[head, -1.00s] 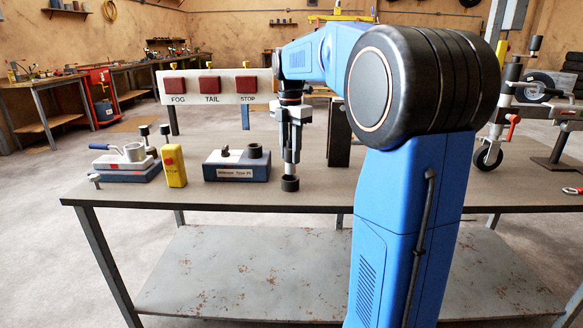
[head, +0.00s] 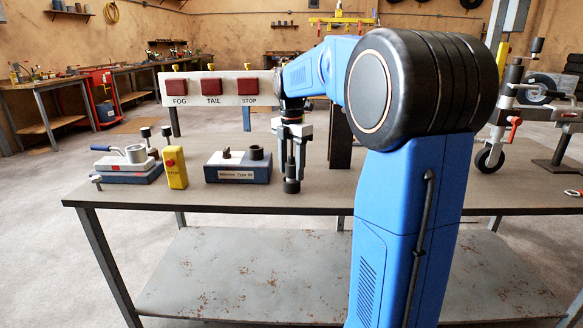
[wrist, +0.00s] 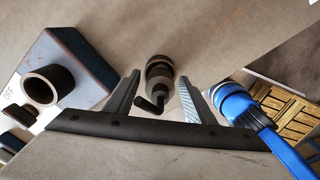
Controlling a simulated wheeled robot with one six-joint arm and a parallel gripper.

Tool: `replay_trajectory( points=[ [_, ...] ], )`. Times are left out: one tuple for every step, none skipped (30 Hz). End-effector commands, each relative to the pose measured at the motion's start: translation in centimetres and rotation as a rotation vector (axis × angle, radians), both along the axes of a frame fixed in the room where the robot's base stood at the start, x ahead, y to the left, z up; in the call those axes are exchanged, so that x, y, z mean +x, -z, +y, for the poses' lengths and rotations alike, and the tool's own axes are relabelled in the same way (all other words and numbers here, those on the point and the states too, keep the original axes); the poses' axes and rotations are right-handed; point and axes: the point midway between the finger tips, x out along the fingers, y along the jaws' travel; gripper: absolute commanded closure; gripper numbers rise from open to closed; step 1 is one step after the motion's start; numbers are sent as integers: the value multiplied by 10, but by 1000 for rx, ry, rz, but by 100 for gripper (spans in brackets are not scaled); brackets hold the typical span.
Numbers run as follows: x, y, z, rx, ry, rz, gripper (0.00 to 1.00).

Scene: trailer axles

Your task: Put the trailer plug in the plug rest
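The trailer plug (head: 292,186) is a dark, stepped cylinder at the table's front edge in the head view. In the wrist view the plug (wrist: 160,78) lies between the two fingers, with a small black lever on its side. My gripper (head: 292,168) points down over it. In the wrist view my gripper (wrist: 160,85) is open, with gaps between plug and fingers. A blue-grey block (head: 224,175) with an upright dark tube (head: 257,153) stands just left of the gripper. The block's tube (wrist: 48,85) also shows in the wrist view. I cannot tell for sure whether this is the plug rest.
A yellow box with a red button (head: 175,168) and a white-and-blue fixture with a metal cup (head: 136,153) stand further left. A board (head: 218,86) marked FOG, TAIL, STOP rises behind. A dark post (head: 340,140) stands right of the gripper. The table's front strip is mostly clear.

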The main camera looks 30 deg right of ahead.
Motion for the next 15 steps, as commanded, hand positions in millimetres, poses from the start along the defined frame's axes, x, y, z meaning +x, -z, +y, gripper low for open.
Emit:
replay_trajectory(
  points=[
    [0, 0, 0, 0, 0, 0, 51],
    [0, 0, 0, 0, 0, 0, 51],
    [0, 0, 0, 0, 0, 0, 51],
    [0, 0, 0, 0, 0, 0, 51],
    [0, 0, 0, 0, 0, 0, 51],
    [0, -1, 0, 0, 0, 0, 51],
    [0, -2, 0, 0, 0, 0, 51],
    [0, -3, 0, 0, 0, -1, 51],
    [0, -6, 0, -1, 0, -1, 51],
    [1, -9, 0, -1, 0, -2, 51],
    [1, -12, 0, 0, 0, -3, 51],
    [1, -18, 0, -1, 0, -2, 51],
    [1, -22, 0, 0, 0, -3, 51],
    [1, -28, 0, -1, 0, -3, 51],
    [1, -35, 0, -1, 0, -3, 51]
  ],
)
